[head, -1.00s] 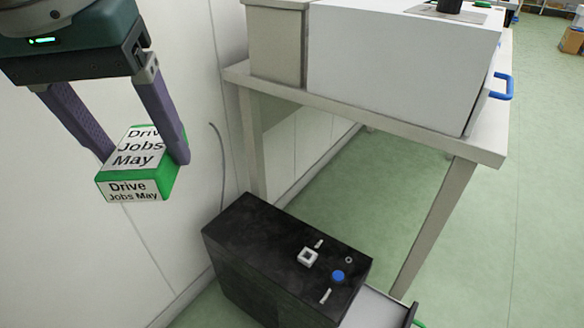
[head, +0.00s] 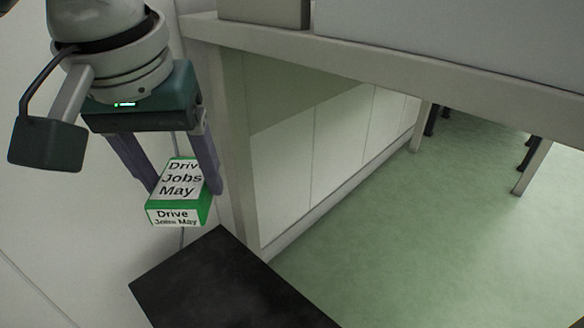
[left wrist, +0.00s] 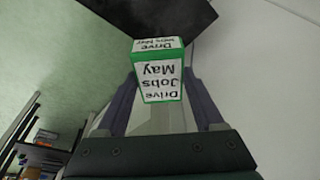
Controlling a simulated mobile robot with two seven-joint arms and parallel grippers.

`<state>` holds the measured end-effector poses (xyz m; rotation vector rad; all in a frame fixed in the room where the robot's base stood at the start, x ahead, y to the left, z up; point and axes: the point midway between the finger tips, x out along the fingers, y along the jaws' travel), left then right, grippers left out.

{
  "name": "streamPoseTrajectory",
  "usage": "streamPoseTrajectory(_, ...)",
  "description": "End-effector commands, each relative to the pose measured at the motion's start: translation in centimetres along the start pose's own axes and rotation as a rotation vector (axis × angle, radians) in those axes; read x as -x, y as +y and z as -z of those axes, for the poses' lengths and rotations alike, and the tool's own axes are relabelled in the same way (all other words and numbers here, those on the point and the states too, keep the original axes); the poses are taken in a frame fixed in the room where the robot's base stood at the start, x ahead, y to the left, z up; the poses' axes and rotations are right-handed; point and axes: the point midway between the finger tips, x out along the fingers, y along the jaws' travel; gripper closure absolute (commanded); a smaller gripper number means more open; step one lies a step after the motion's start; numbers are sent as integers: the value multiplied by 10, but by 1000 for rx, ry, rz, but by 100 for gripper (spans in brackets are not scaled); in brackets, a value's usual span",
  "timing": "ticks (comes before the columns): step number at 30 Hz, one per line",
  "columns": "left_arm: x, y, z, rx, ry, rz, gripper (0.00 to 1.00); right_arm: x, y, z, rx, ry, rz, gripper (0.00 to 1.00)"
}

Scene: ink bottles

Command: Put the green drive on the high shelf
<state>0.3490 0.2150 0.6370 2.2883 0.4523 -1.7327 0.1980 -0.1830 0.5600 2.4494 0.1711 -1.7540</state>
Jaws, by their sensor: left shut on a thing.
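The drive also shows in the left wrist view (left wrist: 160,80) between the two fingers of my left gripper (left wrist: 163,90). My right gripper is in neither view. No high shelf can be made out in these frames.
A black cabinet (head: 225,285) stands below and to the right of the drive. A pale table (head: 370,60) with a large light box on top fills the upper right, its leg close to the gripper. Green floor (head: 430,240) lies open at the right.

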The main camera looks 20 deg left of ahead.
Motion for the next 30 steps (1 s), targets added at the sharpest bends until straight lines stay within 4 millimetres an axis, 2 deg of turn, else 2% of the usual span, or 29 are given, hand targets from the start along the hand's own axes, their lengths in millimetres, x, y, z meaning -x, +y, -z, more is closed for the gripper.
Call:
streamPoseTrajectory(6, -65, -1, -19, 0, -3, 4, 100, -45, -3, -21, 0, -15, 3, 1)
streamPoseTrajectory(13, -126, -1, -35, 0, 0, 4, 100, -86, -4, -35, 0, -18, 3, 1)
streamPoseTrajectory(16, -141, -1, -39, 0, 0, 3, 100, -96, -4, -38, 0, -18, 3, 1)
streamPoseTrajectory(23, -155, -1, -43, 0, 0, 3, 100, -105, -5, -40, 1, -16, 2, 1)
streamPoseTrajectory(30, -190, -1, -53, -1, 1, 3, 100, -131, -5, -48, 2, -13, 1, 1)
